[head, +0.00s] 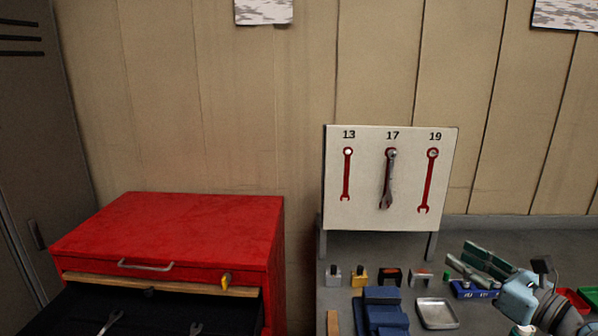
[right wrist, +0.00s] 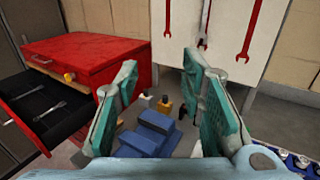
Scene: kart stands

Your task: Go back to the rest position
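My right gripper (head: 462,256) is at the lower right of the head view. In the right wrist view my right gripper (right wrist: 161,68) has its green fingers wide apart with nothing between them. My left gripper is in neither view. A white board (head: 366,216) marked 13, 17 and 19 stands at the back. A grey wrench (head: 388,180) hangs under 17. Only red wrench shapes show under 13 (head: 347,175) and 19 (head: 429,182).
A red cabinet (head: 180,225) stands at the left, its dark drawer (head: 160,314) pulled out with two wrenches inside. Blue blocks (head: 384,308), a metal tray (head: 436,313), small padlock-like items (head: 359,277) and a blue holder (head: 472,290) occupy the grey bench near my right arm.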

